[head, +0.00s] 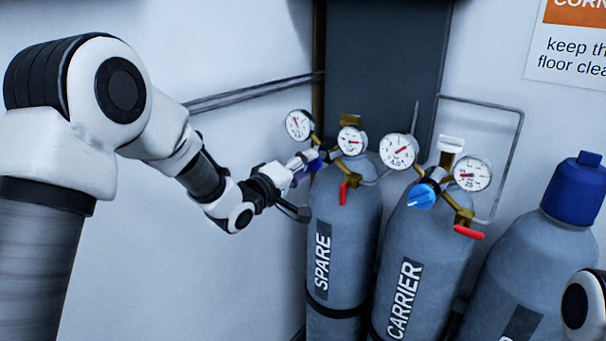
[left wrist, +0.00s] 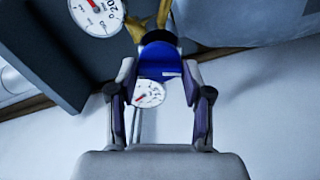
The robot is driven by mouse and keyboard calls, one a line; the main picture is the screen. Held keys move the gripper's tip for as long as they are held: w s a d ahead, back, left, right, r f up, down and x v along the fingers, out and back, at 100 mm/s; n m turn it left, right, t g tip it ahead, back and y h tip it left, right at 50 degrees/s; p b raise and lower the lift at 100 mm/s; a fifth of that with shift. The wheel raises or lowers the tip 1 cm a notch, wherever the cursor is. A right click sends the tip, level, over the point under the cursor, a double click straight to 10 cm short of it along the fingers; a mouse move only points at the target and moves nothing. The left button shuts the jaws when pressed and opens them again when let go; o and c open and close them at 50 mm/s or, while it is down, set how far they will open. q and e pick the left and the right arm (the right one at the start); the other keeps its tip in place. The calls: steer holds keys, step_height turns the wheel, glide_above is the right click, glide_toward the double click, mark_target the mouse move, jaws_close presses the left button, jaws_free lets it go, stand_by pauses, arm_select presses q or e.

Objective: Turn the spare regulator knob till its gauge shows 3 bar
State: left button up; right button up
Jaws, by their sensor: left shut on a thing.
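The grey SPARE cylinder (head: 345,220) stands upright, with a brass regulator on top. Its two round white gauges are a left one (head: 298,125) and a right one (head: 352,141); their readings are too small to tell for sure. The spare regulator knob (left wrist: 160,58) is blue and sits between my fingers in the left wrist view. My left gripper (head: 303,162) is shut on this knob, reaching it from the left; the fingers hide most of it in the head view. A gauge (left wrist: 149,93) also shows between the fingers in the left wrist view. My right gripper is out of view.
The CARRIER cylinder (head: 418,255) stands close on the right, with its own gauges, a light-blue knob (head: 421,196) and a red lever (head: 468,232). A red lever (head: 343,193) hangs below the spare regulator. A blue-capped cylinder (head: 545,260) is farther right. Wall pipes run behind.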

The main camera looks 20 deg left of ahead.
arm_select(q)
steer(key=shift+m+b, duration=0.35)
steer(key=shift+m, duration=0.25)
steer(key=shift+r, duration=0.1)
steer(key=o, duration=1.2)
steer(key=shift+c, duration=0.2)
steer(key=shift+w, duration=0.1)
steer(key=v, duration=1.2)
